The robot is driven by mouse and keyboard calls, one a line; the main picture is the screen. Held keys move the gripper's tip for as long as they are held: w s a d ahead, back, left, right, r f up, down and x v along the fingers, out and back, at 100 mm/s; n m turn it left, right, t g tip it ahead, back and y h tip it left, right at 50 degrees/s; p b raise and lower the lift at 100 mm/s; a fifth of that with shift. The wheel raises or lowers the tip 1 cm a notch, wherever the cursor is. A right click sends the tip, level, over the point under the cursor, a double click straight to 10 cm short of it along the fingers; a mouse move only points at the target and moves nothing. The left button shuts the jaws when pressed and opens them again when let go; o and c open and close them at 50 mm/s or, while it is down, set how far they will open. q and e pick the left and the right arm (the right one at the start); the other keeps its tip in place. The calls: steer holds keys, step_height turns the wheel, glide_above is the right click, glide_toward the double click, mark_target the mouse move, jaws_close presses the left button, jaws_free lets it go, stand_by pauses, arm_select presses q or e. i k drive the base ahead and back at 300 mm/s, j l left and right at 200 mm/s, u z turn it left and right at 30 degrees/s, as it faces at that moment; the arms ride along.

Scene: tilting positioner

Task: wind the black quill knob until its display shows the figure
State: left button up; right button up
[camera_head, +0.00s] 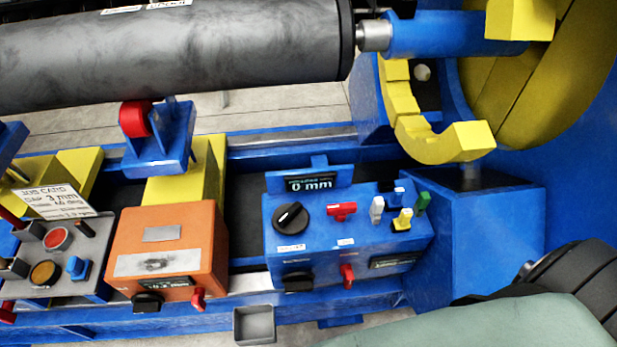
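A round black knob (291,217) with a white pointer line sits on top of the blue control box (350,238). Its pointer is turned toward the upper right. A small label lies below it, too small to read. Behind the knob, a raised display (310,183) shows "0 mm". Two other black knobs are in view, one on the front of the blue box (298,281) and one on the front of the orange box (147,303). No label I can read names the quill knob. Neither gripper shows; part of my arm crosses the lower right.
Beside the knob stand a red handle (341,210) and white, yellow and green levers. A red lever (347,276) is on the box front. A job card (53,202) leans at the left, partly readable: "3 mm". A grey tray (255,325) hangs below. A large grey cylinder (170,50) lies behind.

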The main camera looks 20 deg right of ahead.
mark_target(288, 219)
steer(key=k+l, duration=0.15)
steer(key=l, duration=0.2)
steer(key=k+l, duration=0.15)
steer(key=l, duration=0.25)
steer(key=k+l, duration=0.15)
steer(key=l, duration=0.2)
steer(key=k+l, duration=0.15)
steer(key=l, duration=0.25)
steer(key=k+l, duration=0.15)
steer(key=l, duration=0.2)
